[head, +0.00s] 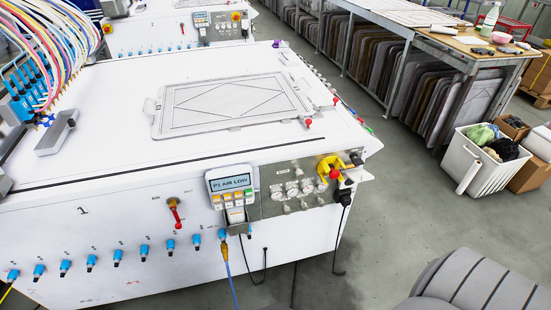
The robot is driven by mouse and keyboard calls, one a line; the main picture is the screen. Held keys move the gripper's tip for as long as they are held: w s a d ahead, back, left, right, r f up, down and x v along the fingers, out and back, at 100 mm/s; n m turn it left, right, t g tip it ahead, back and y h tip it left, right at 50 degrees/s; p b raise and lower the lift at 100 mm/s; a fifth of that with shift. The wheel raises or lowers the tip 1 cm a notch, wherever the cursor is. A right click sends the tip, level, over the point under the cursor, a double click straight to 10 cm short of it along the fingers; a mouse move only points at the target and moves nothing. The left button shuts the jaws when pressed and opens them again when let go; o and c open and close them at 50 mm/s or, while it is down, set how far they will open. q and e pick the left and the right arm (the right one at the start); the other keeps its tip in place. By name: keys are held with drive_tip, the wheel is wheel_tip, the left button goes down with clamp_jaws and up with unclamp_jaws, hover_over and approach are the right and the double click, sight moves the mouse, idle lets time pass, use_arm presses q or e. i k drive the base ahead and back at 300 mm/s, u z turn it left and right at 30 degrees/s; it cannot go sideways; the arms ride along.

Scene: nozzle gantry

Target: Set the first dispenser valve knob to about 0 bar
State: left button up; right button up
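The white gantry table (105,185) fills the left and middle of the head view. On its front face a metal panel (266,207) carries several small round gauges (291,189) with small knobs below them. I cannot tell which knob is the first dispenser valve knob, and the dial readings are too small to read. A control box (230,183) left of the panel shows "P1 AIR LOW". A red-handled lever (177,212) hangs on the face further left. Neither of my grippers is in view.
Several blue fittings (91,262) line the lower front face. Cables hang below the control box. A yellow-backed red button (334,174) is at the panel's right end. A white bin (478,166) stands right; a grey ribbed shape (480,280) fills the lower right corner. Floor between is clear.

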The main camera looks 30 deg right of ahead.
sight(304, 205)
drive_tip(key=z, duration=1.45)
drive_tip(key=k, duration=1.15)
drive_tip(key=z, duration=1.1)
drive_tip(key=i, duration=0.9)
drive_tip(key=z, duration=0.4)
drive_tip(key=i, duration=1)
drive_tip(key=u, duration=1.05)
drive_tip(key=i, duration=0.6)
drive_tip(key=u, duration=0.6)
